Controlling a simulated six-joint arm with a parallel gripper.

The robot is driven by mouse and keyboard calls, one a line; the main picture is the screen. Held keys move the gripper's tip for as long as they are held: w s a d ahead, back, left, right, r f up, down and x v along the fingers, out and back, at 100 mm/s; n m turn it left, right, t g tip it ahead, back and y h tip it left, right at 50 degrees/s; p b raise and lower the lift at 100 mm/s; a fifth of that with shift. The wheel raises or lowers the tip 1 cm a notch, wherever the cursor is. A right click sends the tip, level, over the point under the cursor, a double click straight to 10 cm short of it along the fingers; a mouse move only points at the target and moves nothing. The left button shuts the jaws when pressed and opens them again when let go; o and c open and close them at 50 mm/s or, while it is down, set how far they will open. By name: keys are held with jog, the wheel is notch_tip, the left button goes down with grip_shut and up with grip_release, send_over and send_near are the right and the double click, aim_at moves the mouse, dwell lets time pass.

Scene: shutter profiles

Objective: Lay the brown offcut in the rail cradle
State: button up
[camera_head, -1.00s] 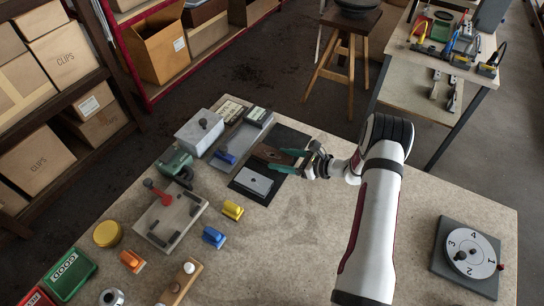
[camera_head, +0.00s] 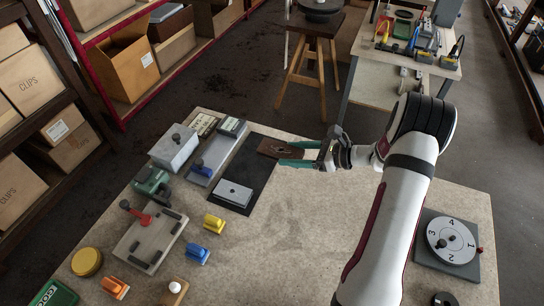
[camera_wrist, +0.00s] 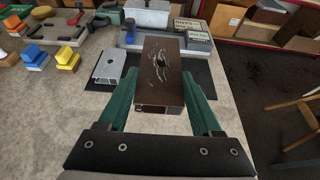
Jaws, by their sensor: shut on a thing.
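The brown offcut (camera_head: 282,148) is a short dark brown block with pale scratches and a dark mark on its top face. My gripper (camera_head: 298,155) is shut on it, with a green finger on each side. In the wrist view the offcut (camera_wrist: 162,62) lies lengthwise between the fingers (camera_wrist: 160,100), its near end showing hollow. It appears to be above the table, near the black mat. A grey fixture (camera_head: 140,240) with dark pads and a red lever stands at the left; it may be the rail cradle, but I cannot tell for sure. It is empty and well away from my gripper.
A grey profile (camera_head: 233,193) lies on the black mat (camera_head: 255,165). Beside it stand a tray with a blue clamp (camera_head: 197,164), a lidded grey box (camera_head: 174,147) and a green device (camera_head: 152,184). Yellow (camera_head: 213,223) and blue (camera_head: 196,253) blocks sit nearer. The table's middle is clear.

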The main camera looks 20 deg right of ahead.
jog(key=shift+v, duration=1)
jog(key=shift+r, duration=0.3)
jog(key=a+r, duration=0.5)
jog(key=r, duration=0.4)
jog(key=shift+w+a+n+g, duration=0.25)
jog(key=shift+n+g, duration=0.05)
jog(key=shift+n, duration=0.1)
jog(key=shift+n+g+y, duration=0.3)
jog(key=shift+y, duration=0.3)
jog(key=s+a+r, duration=0.1)
jog(key=a+r, duration=0.2)
jog(key=r, duration=0.1)
jog(key=s+a+r, duration=0.1)
jog(key=a+r, duration=0.3)
jog(key=s+a+r, duration=0.2)
jog(key=a+r, duration=0.2)
jog(key=shift+a, duration=0.2)
notch_tip(320, 180, up, 8)
jog(key=w+m+t+h, duration=0.1)
jog(key=m+t+h, duration=0.3)
jog(key=m+h, duration=0.2)
jog(key=shift+w, duration=0.25)
jog(key=shift+d+r+m+t+h, duration=0.15)
jog(key=shift+r+m+t+h, duration=0.15)
jog(key=shift+m+h, duration=0.15)
